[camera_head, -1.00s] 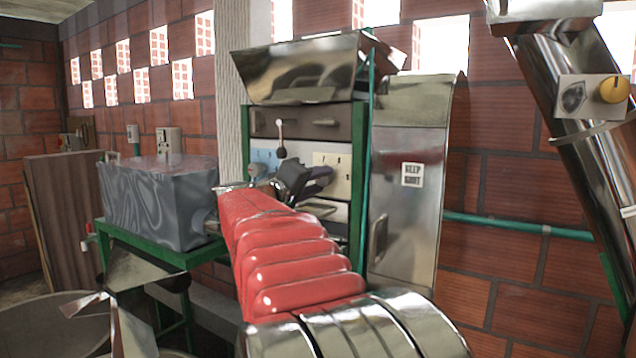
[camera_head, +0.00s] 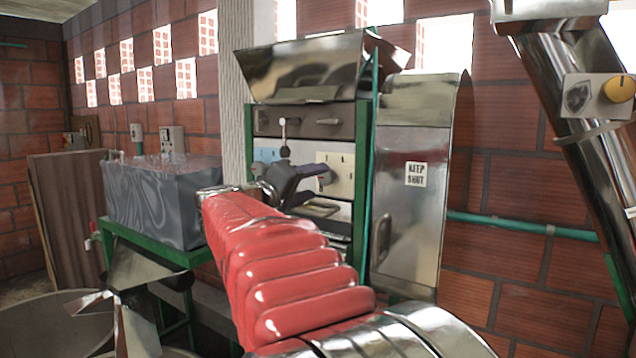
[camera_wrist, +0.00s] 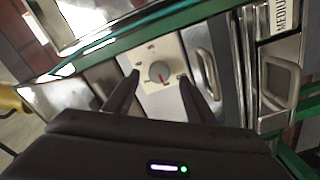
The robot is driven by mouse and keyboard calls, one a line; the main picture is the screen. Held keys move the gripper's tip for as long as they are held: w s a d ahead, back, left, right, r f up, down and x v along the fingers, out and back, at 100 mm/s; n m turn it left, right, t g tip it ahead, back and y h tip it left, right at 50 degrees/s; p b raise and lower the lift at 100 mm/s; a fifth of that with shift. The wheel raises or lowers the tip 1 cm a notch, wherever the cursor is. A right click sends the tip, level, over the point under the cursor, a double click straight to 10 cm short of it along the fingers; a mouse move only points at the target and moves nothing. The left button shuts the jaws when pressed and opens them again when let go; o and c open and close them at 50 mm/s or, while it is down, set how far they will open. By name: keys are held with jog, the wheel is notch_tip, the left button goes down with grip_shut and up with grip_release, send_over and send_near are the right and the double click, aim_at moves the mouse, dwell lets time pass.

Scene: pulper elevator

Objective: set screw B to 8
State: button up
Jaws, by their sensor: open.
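A cream plate (camera_head: 343,165) with dark marks and a blue plate (camera_head: 266,155) sit on the front of the pulper. In the wrist view the cream plate (camera_wrist: 173,98) carries a round grey knob (camera_wrist: 158,74) with a red pointer line and small marks around it. The marks are too small to read, and I cannot tell which plate is screw B. My gripper (camera_wrist: 160,80) is open, its two fingers on either side of the knob in the picture, with no clear contact. In the head view my gripper (camera_head: 322,180) is in front of the cream plate and partly hides it.
A metal door marked KEEP SHUT (camera_head: 415,175) stands to the right. A metal handle (camera_wrist: 208,74) and a MEDIUM label (camera_wrist: 286,14) are right of the plate. A green post (camera_head: 361,170) edges the pulper. A yellow knob (camera_head: 619,88) is on the pipe.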

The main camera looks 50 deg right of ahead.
jog(key=a, duration=0.9)
jog(key=shift+s+a, duration=0.4)
jog(key=shift+s, duration=0.05)
jog(key=s+a+f+n+t+y, duration=0.15)
jog(key=a+f+y, duration=0.25)
jog(key=f, duration=0.7)
jog(key=s+a+f+n+g+y, duration=0.15)
jog(key=a+f+y, duration=0.3)
jog(key=f, duration=0.65)
jog(key=s+a+f+t+y, duration=0.1)
jog(key=s+a+f+y, duration=0.2)
jog(key=a, duration=0.5)
jog(key=s+a+f+n+t+y, duration=0.1)
jog(key=s+a+f+y, duration=0.2)
jog(key=a, duration=0.6)
jog(key=s+a+f+n+t+y, duration=0.1)
jog(key=s+a+f+t+y, duration=0.1)
jog(key=a+f, duration=0.3)
jog(key=shift+s+a+y, duration=0.6)
jog(key=shift+a+y, duration=0.15)
jog(key=shift+a, duration=1.05)
